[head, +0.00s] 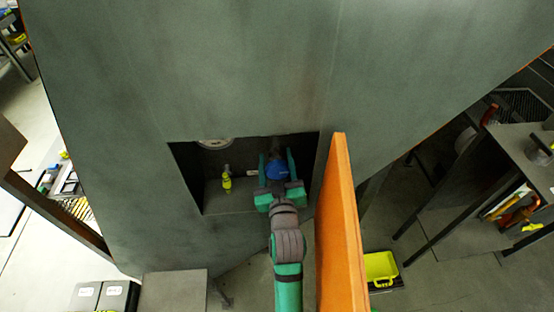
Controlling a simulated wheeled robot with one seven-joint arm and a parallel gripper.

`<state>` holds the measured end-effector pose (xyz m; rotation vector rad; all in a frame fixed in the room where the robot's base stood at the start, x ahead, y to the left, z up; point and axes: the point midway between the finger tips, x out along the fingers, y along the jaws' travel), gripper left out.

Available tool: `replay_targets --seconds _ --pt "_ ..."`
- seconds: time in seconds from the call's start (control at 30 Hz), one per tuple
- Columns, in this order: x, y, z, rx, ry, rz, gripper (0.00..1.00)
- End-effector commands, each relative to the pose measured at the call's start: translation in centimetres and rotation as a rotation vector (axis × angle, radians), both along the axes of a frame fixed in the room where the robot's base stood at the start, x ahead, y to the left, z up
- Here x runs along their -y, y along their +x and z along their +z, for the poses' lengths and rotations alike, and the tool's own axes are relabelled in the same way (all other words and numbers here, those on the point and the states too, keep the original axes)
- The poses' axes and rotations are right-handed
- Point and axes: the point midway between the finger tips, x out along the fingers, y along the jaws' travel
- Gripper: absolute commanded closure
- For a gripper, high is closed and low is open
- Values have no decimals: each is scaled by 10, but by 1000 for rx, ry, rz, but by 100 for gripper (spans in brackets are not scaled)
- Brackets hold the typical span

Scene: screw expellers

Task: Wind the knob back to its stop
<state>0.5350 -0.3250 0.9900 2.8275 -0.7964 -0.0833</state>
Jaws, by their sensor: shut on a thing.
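The blue knob (277,170) sits inside a dark square recess in the large grey-green machine panel. My gripper (276,164) reaches into the recess from below, with one green finger on each side of the knob. It is shut on the knob. The fingers hide parts of the knob's sides, and I cannot read its turn angle or see its stop.
An open orange door (342,230) stands close to the right of my arm. In the recess are a small yellow item (227,180) and a pale round dial (214,143). A yellow bin (381,268) is on the floor at right.

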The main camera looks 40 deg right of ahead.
Motion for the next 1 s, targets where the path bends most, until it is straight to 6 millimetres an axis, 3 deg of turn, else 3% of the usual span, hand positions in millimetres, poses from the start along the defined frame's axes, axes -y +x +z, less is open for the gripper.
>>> replay_targets --seconds 0.6,1.0 --pt "-3 1 -3 -283 -455 3 69" --pt "0 -1 -4 -368 -589 -3 69"
